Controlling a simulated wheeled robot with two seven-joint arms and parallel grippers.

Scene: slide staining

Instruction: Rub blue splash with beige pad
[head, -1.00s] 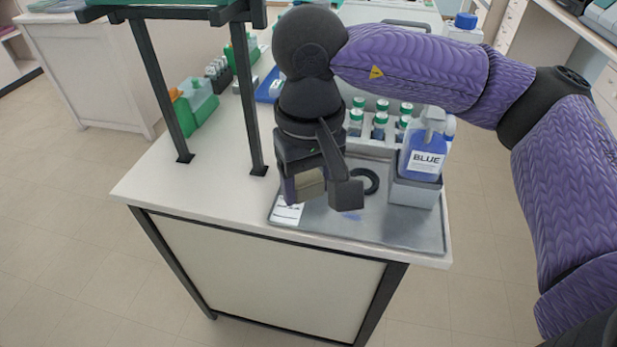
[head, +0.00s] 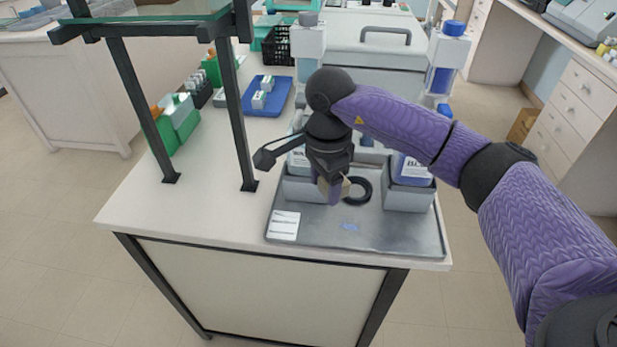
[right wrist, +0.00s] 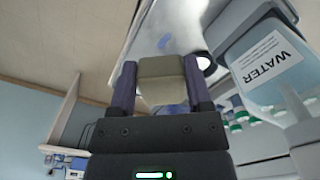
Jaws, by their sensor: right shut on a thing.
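My right gripper (head: 333,190) is shut on the beige pad (right wrist: 162,68), which sits between its two fingers in the right wrist view (right wrist: 160,85). In the head view the gripper is above the back part of the grey tray (head: 390,235), near the black ring (head: 359,190). The blue splash (head: 349,227) is a small faint smear on the tray, in front of and slightly right of the gripper. The pad appears apart from it. A bluish mark on the tray also shows in the right wrist view (right wrist: 164,41). My left gripper is not in view.
Grey holders carry the blue-labelled bottle (head: 412,170) at right and the WATER bottle (right wrist: 265,65) at left, close beside the gripper. A white label (head: 285,225) lies at the tray's left. A black-legged rack (head: 235,120) stands left. The tray's front is clear.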

